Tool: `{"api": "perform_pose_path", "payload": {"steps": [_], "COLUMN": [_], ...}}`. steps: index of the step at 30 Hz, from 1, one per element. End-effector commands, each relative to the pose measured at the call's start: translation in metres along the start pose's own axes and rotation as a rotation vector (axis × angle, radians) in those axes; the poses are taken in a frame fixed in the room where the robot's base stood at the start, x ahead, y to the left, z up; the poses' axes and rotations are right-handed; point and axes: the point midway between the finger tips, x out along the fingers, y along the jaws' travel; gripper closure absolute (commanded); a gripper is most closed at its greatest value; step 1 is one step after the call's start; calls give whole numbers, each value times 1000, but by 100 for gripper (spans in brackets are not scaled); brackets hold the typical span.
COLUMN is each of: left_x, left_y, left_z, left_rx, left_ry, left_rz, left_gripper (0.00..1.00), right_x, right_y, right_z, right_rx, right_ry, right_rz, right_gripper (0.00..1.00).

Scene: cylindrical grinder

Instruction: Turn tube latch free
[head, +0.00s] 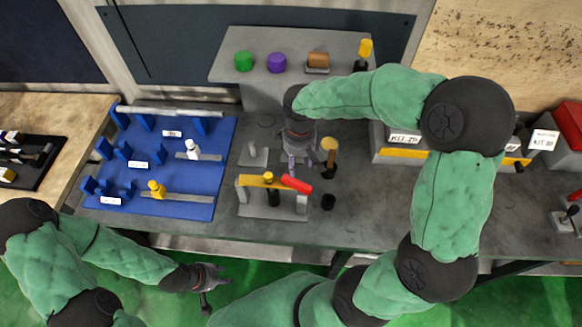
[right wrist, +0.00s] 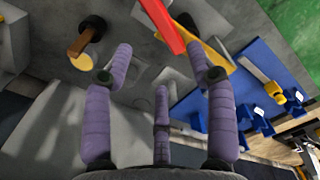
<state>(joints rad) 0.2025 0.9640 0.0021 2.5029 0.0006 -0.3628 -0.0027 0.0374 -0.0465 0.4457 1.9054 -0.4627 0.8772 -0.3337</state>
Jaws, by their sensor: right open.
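The latch appears to be the red handle (head: 297,184) at the right end of a yellow bar (head: 258,181), which lies across a grey fixture (head: 243,196) on the bench. My right gripper (head: 293,168) points down just behind the handle. In the right wrist view its purple fingers (right wrist: 160,68) are spread and empty. The red handle (right wrist: 163,22) shows at the top there, beyond the fingertips; whether any finger touches it I cannot tell. The yellow bar (right wrist: 210,52) is partly hidden by a finger. My left gripper (head: 213,290) is empty and open, low over the green floor.
A yellow-topped dark post (head: 329,152) stands close right of my right gripper. A blue tool board (head: 222,140) lies to the left. A raised shelf (head: 232,72) with green and purple pieces stands behind. Labelled kit boxes (head: 404,138) are at the right.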

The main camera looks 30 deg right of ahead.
Motion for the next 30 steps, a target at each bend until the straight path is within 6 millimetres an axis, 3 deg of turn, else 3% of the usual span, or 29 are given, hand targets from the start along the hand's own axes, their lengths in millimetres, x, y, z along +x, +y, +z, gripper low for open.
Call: {"api": "perform_pose_path", "payload": {"steps": [18,24,30], "left_x": [11,12,12], "left_y": [-4,-4,-4], "left_z": [0,0,0], "left_rx": [0,0,0], "left_ry": [-1,-1,-1], "left_rz": [0,0,0], "left_gripper": [60,60,60], "right_x": [91,105,107], "right_y": [-1,-1,0], "right_z": [1,0,0], "right_rx": [-1,0,0], "right_ry": [-2,-1,0], "right_rz": [-2,-2,-1], "right_gripper": [43,43,43]}}
